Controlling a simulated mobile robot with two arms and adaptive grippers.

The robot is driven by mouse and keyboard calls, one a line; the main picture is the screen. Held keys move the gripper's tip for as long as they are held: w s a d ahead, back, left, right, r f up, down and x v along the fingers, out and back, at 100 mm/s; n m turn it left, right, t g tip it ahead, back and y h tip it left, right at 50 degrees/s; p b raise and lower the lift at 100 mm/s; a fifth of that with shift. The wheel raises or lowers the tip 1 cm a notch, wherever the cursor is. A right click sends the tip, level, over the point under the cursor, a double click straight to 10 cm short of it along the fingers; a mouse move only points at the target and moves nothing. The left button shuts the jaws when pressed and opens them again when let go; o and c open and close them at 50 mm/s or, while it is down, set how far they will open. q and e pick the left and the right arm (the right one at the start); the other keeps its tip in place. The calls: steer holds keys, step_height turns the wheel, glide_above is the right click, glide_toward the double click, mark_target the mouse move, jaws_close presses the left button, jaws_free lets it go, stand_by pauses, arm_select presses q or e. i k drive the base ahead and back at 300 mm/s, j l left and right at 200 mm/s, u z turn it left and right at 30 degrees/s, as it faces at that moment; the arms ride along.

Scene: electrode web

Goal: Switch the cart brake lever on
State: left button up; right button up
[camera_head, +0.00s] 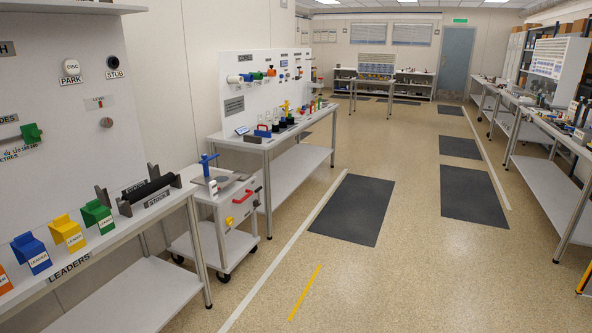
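A small grey cart (219,215) on dark castors stands between two benches, left of the picture's middle. A red lever-like handle (243,196) is on its right-hand side face and looks tilted. A small yellow part (229,221) sits lower on the same face. I cannot tell for certain which of these is the brake lever, or its on or off position. On the cart's top are a blue upright part (209,165) and a round grey disc. Neither of my grippers is in view.
A bench with coloured leader blocks (68,233) is at the near left. A bench with a pegboard (265,85) stands behind the cart. Right of the cart the floor is open, with a dark mat (354,209) and a yellow floor strip (305,292). More benches line the right.

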mark_target(257, 191)
steer(key=i, duration=2.2)
steer(key=i+u, duration=0.1)
steer(key=i, duration=0.85)
steer(key=i+l+u, duration=0.1)
steer(key=i, duration=0.8)
steer(key=l, duration=0.1)
